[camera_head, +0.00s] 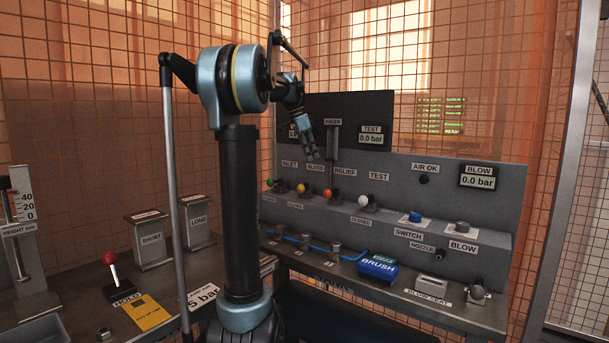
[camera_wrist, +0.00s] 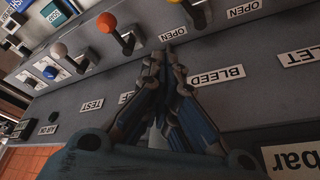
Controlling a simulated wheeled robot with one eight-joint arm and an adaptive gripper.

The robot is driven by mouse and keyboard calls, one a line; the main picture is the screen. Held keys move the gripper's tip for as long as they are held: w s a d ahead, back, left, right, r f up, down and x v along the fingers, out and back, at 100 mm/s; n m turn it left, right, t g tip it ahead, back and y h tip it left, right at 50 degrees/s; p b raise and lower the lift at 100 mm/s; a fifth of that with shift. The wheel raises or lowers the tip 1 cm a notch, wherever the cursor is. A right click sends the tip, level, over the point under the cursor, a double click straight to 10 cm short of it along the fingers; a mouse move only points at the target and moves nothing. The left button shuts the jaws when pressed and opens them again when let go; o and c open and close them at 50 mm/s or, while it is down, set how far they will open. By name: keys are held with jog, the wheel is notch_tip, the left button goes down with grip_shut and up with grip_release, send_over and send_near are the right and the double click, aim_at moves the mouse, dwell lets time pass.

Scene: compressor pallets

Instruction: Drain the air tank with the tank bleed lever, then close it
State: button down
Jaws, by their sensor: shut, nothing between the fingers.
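The bleed lever with a yellow knob (camera_head: 301,188) stands on the grey panel in the head view, between the green-knobbed inlet lever (camera_head: 270,183) and the orange-knobbed relief lever (camera_head: 327,193). My gripper (camera_head: 310,155) is above the panel's lever row, near the bleed label. In the wrist view my gripper (camera_wrist: 172,60) has its fingertips together and empty, beside the BLEED label (camera_wrist: 218,78). A metal lever stem (camera_wrist: 196,12) is just beyond the fingertips, its knob cut off by the frame. The orange knob (camera_wrist: 106,22) also shows there.
A white-knobbed test lever (camera_head: 363,200) and a blue switch (camera_head: 415,216) are farther right. A blue brush block (camera_head: 378,267) lies on the bench ledge. The test display (camera_head: 371,138) reads 0.0 bar; another display is partly hidden by my arm. Wire mesh stands behind the panel.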

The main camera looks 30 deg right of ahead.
aim_at(303, 187)
jog(key=x, duration=0.3)
jog(key=a+x, duration=0.1)
jog(key=x, duration=0.5)
jog(key=shift+w+a+f, duration=0.25)
jog(key=shift+f, duration=0.3)
jog(key=shift+w+a+f, duration=0.1)
jog(key=shift+w+a, duration=0.05)
jog(key=shift+a, duration=0.35)
jog(key=shift+w+a+f, duration=0.1)
jog(key=shift+a, duration=0.4)
jog(key=shift+d, duration=0.15)
